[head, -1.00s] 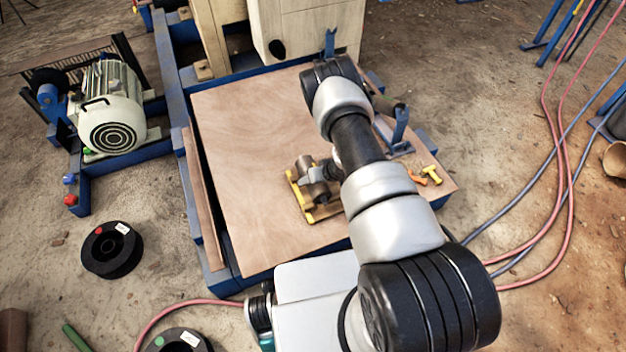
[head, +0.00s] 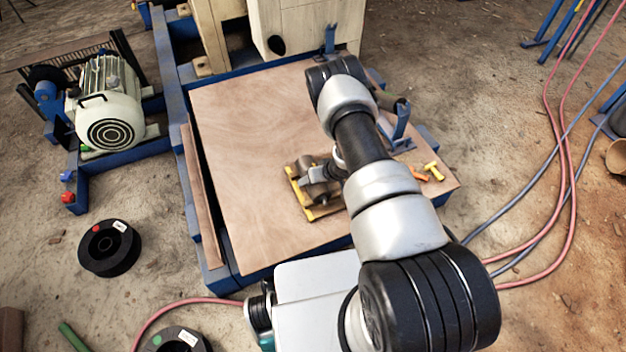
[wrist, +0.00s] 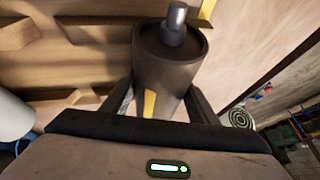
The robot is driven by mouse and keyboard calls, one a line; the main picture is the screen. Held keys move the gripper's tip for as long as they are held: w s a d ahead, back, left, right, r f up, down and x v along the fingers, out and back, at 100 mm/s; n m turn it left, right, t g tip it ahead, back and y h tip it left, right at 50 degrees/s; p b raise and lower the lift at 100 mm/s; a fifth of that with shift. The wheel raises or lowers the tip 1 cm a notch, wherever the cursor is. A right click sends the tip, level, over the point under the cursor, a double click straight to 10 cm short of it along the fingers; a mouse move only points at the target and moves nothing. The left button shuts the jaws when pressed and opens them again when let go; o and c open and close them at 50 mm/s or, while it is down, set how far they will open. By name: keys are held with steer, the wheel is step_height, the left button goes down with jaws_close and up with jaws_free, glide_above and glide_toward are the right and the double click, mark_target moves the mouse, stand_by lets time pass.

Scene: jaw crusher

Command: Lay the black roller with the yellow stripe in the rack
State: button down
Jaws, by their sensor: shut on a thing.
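The black roller with the yellow stripe (wrist: 165,70) is between the fingers of my gripper (wrist: 163,98) in the wrist view. Its metal end pin points away from the palm and its stripe shows on the near side. The wooden rack (wrist: 60,50), with raised ridges and grooves, lies behind and left of the roller. In the head view, the rack (head: 297,193) has yellow edges and sits near the front of the brown board. The roller is over or at the rack there; my arm partly hides it, and I cannot tell whether it touches.
The brown board (head: 245,130) is clear left of the rack. Small yellow and orange pieces (head: 432,171) lie to its right, near a blue bracket (head: 401,125). A motor (head: 108,110) stands at the left. Red hoses (head: 560,180) cross the floor at the right.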

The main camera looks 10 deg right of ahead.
steer(key=shift+w+f, duration=0.1)
steer(key=c, duration=0.7)
jaws_free()
steer(key=shift+o, duration=0.4)
steer(key=shift+s+d+f, duration=0.1)
steer(key=shift+s, duration=0.1)
steer(key=p+v, duration=0.5)
steer(key=v, duration=1.2)
steer(key=shift+r, duration=0.35)
steer(key=shift+w, duration=0.1)
